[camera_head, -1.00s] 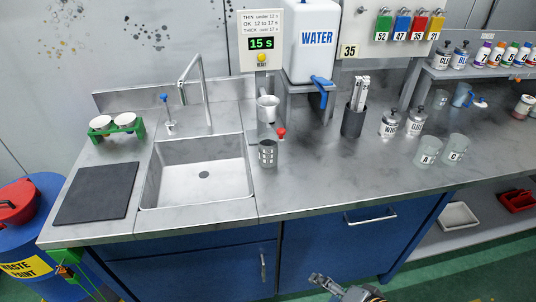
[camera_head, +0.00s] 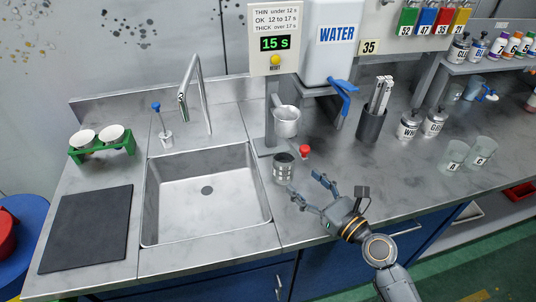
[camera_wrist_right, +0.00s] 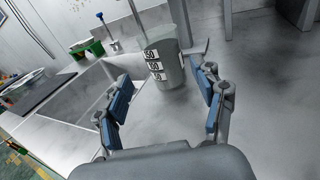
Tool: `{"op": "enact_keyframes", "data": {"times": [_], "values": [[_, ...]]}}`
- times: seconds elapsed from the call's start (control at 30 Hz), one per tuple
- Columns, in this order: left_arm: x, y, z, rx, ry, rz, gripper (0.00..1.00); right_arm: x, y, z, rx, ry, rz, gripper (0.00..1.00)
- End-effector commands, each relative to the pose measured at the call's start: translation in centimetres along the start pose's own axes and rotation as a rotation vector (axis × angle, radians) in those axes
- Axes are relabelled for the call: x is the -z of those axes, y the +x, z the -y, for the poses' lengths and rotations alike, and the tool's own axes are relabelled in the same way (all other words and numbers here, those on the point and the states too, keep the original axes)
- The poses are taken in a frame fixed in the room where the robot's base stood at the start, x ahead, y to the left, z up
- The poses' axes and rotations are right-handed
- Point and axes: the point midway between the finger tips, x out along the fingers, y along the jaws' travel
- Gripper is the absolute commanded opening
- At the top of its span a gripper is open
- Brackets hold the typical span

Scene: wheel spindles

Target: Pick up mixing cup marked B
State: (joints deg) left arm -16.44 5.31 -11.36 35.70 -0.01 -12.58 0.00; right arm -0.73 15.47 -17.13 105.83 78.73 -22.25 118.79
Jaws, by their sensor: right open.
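A grey translucent cup (camera_head: 284,170) with dark and white markings stands upright on the counter, right of the sink and below the metal funnel cup. It also shows in the right wrist view (camera_wrist_right: 168,72), with number labels on its side; no letter B is readable. My right gripper (camera_head: 306,186) is open and empty, close to the cup on its right and front side. In the right wrist view the open fingers (camera_wrist_right: 163,88) point at the cup, which stands ahead between them, apparently not touched. My left gripper is not in view.
Sink (camera_head: 205,190) lies to the left. Two clear cups (camera_head: 452,156) (camera_head: 481,153), seemingly A and C, stand right. A dark holder (camera_head: 371,124) stands behind. The front counter is clear.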

Motion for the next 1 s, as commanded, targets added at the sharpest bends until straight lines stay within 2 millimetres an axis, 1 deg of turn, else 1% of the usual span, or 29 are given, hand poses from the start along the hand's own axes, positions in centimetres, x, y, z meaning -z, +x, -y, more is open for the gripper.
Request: {"op": "enact_keyframes", "data": {"times": [0.03, 0.1, 0.17, 0.23, 0.4, 0.47, 0.6, 0.73, 0.87, 1.0], "values": [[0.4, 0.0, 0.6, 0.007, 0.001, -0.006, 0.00, 0.0, 0.1, 0.1, 0.002, 0.008, 0.001, 0.69], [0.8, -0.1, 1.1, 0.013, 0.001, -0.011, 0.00, -0.1, 0.8, 0.2, 0.004, 0.014, 0.003, 0.69], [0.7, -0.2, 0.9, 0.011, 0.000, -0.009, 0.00, -0.2, 1.7, 0.2, 0.004, 0.014, 0.004, 0.69], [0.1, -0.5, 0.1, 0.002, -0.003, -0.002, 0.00, -0.2, 3.1, 0.2, 0.003, 0.013, 0.005, 0.69], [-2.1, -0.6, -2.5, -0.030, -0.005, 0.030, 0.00, -0.1, 6.5, 0.2, 0.002, 0.011, 0.003, 0.69], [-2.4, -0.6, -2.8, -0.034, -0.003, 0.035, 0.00, 0.0, 7.3, 0.2, 0.003, 0.011, 0.003, 0.69], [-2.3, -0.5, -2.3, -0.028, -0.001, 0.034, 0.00, 0.0, 8.5, 0.2, 0.003, 0.009, 0.002, 0.69], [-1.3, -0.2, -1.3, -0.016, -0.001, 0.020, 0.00, 0.2, 9.4, 0.2, 0.002, 0.009, 0.002, 0.69], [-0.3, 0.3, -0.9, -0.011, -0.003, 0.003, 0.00, 0.7, 11.4, 0.3, 0.001, 0.009, 0.002, 0.69], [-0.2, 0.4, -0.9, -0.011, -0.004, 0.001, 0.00, 0.7, 13.2, 0.3, 0.002, 0.008, 0.002, 0.69]]}}
